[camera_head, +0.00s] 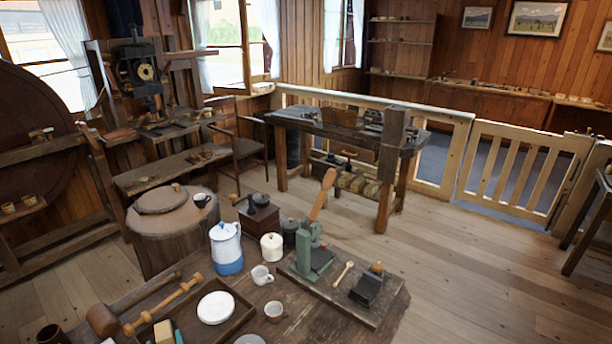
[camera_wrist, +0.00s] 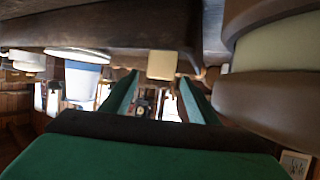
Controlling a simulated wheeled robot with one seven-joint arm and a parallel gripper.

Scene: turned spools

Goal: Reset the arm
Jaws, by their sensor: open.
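In the head view, a wooden tray (camera_head: 238,312) holds a white plate (camera_head: 215,307) and a yellow block (camera_head: 163,332). A mallet (camera_head: 103,320), blue-white pot (camera_head: 227,248), cups and green press (camera_head: 305,248) crowd the table. A large brown-and-cream round thing (camera_wrist: 275,45) is close in the wrist view.

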